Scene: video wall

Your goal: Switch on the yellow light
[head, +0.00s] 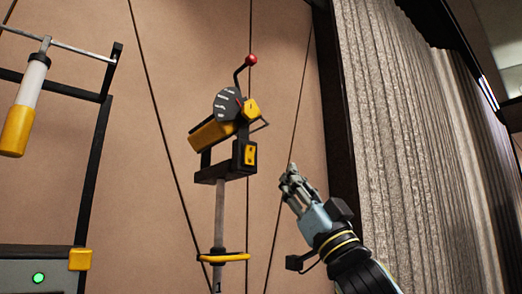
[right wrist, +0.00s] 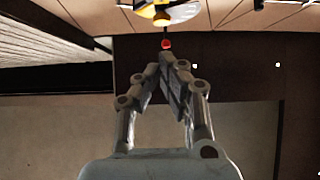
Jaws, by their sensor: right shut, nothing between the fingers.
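A yellow and black device (head: 212,131) stands on a thin grey pole in the middle of the head view. A bent lever with a red ball knob (head: 251,60) rises from its top. The red knob also shows in the right wrist view (right wrist: 166,44), just beyond the fingertips in the picture. No glow shows on the device, and I cannot tell whether it is the yellow light. My right gripper (head: 289,177) is shut and empty, to the right of and below the device, apart from it. It also fills the middle of the right wrist view (right wrist: 168,62). My left gripper is not in view.
A white and yellow cylinder (head: 27,105) hangs on a black frame at the left. Below it is a grey panel with a lit green button (head: 38,278). Dark cables run down the tan wall. A grey pleated curtain (head: 400,130) stands at the right, behind my right arm.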

